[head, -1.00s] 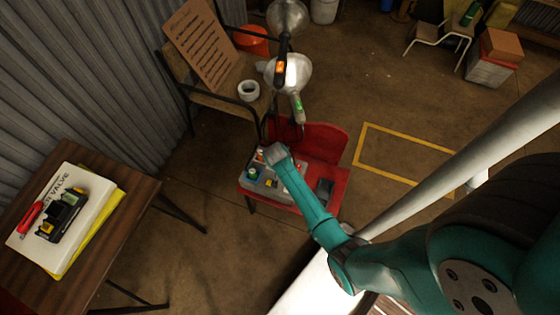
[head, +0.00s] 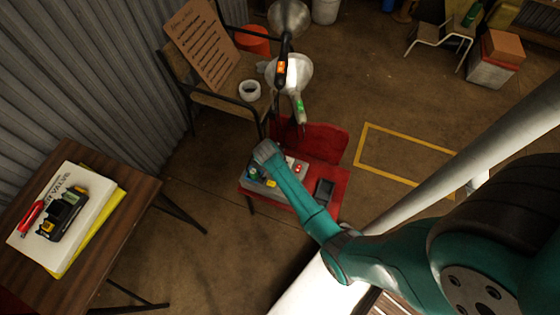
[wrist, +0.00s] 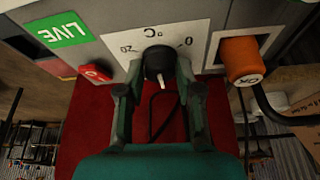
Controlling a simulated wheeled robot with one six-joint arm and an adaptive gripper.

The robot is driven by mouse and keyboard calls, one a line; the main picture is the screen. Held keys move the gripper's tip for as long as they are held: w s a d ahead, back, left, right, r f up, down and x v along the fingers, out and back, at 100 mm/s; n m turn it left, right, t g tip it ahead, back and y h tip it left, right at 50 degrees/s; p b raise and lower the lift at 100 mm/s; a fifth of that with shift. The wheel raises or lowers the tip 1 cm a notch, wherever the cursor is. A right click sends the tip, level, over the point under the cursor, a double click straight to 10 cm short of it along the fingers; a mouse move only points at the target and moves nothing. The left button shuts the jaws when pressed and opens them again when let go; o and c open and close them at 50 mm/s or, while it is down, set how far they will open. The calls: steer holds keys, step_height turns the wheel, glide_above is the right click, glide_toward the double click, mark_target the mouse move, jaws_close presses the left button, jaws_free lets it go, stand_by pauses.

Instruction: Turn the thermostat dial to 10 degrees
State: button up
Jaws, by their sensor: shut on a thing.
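The black thermostat dial (wrist: 159,62) is in the middle of the wrist view, on a white scale plate (wrist: 205,28) marked 20, °C and 0, upside down in this view. A white mark on the dial points toward the bottom of the picture; I cannot tell the exact reading. My gripper (wrist: 160,90) is shut on the dial, one finger on each side. In the head view, a grey panel (head: 298,167) with coloured controls sits on a red seat. My wrist is over its left part and hides the dial and fingertips.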

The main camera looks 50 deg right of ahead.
steer(key=shift+f, duration=0.1)
steer(key=o, duration=1.2)
steer(key=shift+c, duration=0.2)
steer(key=v, duration=1.2)
